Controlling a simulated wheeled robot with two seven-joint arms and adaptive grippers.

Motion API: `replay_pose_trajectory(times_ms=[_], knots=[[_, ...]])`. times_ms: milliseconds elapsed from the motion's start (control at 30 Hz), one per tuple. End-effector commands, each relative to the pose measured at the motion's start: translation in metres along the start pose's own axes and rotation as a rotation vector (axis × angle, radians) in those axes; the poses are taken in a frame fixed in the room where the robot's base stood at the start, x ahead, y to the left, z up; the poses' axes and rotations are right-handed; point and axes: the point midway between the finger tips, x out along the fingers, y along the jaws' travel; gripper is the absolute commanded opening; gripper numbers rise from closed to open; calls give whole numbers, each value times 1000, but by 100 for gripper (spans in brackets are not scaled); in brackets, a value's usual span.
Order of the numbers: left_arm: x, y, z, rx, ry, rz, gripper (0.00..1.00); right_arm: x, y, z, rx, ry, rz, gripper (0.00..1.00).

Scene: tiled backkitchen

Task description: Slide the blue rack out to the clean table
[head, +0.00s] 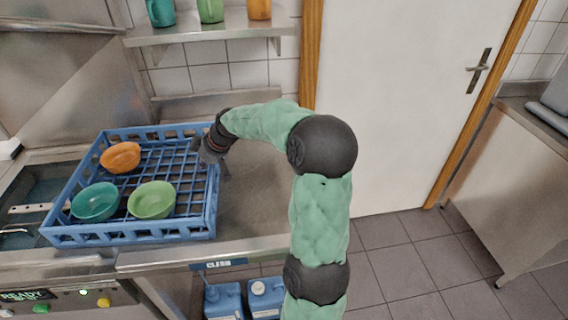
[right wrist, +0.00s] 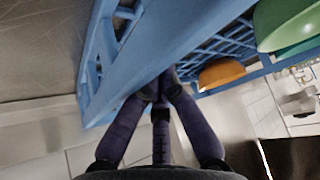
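The blue rack (head: 130,234) sits at the left in the head view, partly over the dishwasher's bed and partly on the steel clean table (head: 262,200). It holds an orange bowl (head: 120,157), a teal bowl (head: 96,201) and a green bowl (head: 152,200). My right gripper (head: 216,160) is at the rack's right wall. My left gripper is not in view.
A "CLEAN" label (head: 218,264) marks the table's front edge. Blue jugs (head: 266,296) stand below. A wall shelf (head: 208,32) with several cups hangs above. The bare table right of the rack is free apart from my arm. A white door (head: 400,110) stands behind.

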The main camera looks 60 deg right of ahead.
Motion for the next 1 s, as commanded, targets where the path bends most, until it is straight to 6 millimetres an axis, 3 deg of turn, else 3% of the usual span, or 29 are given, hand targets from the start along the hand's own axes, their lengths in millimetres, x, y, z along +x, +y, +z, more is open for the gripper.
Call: replay_pose_trajectory(times_ms=[33,1000], knots=[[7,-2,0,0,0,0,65,14,-4,24,8,-38,-25,0],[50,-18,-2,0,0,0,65,-32,42,87,10,-38,-27,0]])
